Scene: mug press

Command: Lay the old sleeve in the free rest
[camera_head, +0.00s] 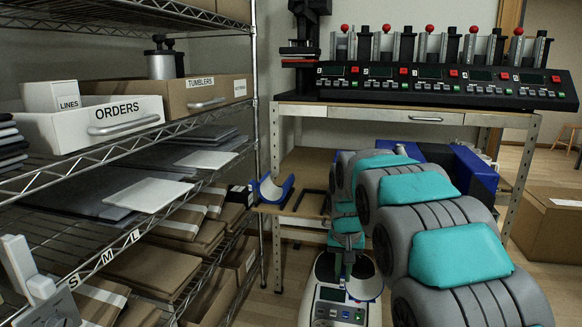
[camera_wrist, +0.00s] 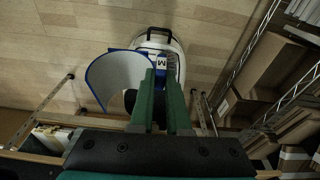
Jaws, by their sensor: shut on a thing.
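My gripper (camera_head: 347,246) points down above a white press (camera_head: 330,297), and it is shut. In the wrist view its green fingers (camera_wrist: 166,80) close on the old sleeve (camera_wrist: 116,76), a curved sheet, white inside with blue edges. The sleeve hangs beside the fingers over the press; it also shows in the head view (camera_head: 367,283), partly covered by my arm. Another blue and white curved sleeve (camera_head: 272,188) lies at the left end of the low wooden board. A dark frame (camera_head: 311,203) beside it looks like the free rest and appears empty.
A wire shelf (camera_head: 140,212) with boxes and flat packages stands at the left. The steel-framed table (camera_head: 400,113) behind carries several press controls. A cardboard box (camera_head: 548,222) is on the floor at the right. My arm hides part of the table's lower level.

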